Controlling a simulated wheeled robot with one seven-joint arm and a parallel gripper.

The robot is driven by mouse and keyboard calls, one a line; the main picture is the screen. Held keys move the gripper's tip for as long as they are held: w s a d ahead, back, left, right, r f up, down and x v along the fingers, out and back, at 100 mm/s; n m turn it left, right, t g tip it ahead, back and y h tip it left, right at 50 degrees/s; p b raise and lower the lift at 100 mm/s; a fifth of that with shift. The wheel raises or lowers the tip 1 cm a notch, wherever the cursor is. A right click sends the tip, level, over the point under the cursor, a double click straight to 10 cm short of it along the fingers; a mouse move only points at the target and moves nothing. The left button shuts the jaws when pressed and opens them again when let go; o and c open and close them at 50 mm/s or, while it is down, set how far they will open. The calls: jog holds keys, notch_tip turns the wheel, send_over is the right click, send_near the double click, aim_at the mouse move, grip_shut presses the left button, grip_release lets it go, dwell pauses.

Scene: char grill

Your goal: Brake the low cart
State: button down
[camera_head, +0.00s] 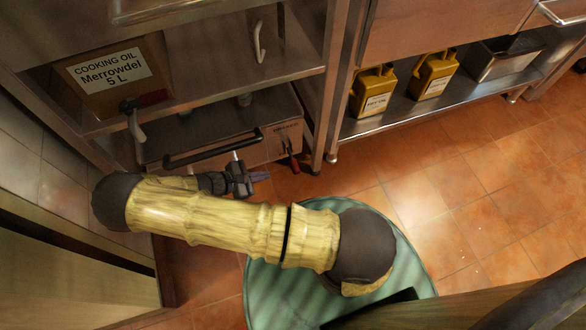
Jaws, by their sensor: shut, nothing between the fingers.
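The low cart (222,122) appears to be the low steel unit on the floor under the left shelving, with a dark bar handle (212,148) along its front. A small red lever (293,162) hangs at its right front corner, close to the shelf leg; I cannot tell whether it is the brake or how it is set. My gripper (264,176) is shut and empty, in front of the cart. Its fingertips point right, a little left of and below the red lever in the picture, seemingly apart from it. My arm hides the floor and anything low at the cart's left front.
A cooking oil box (108,72) stands on the left shelf (205,85). A grey handle with a red part (135,118) projects at that shelf's front edge. Yellow jugs (373,92) stand on the right low shelf (400,112). The tiled floor (480,190) at right is clear.

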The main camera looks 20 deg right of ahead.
aim_at(294, 166)
dwell(0.4)
jog(key=b+x, duration=0.5)
jog(key=x, duration=0.5)
jog(key=shift+s+d+r+n+g+p, duration=0.15)
jog(key=shift+r+n+g+p, duration=0.4)
jog(key=shift+p, duration=0.7)
notch_tip(294, 166, up, 3)
jog(key=p, duration=0.7)
jog(key=shift+s+r, duration=0.15)
jog(key=shift+s, duration=0.05)
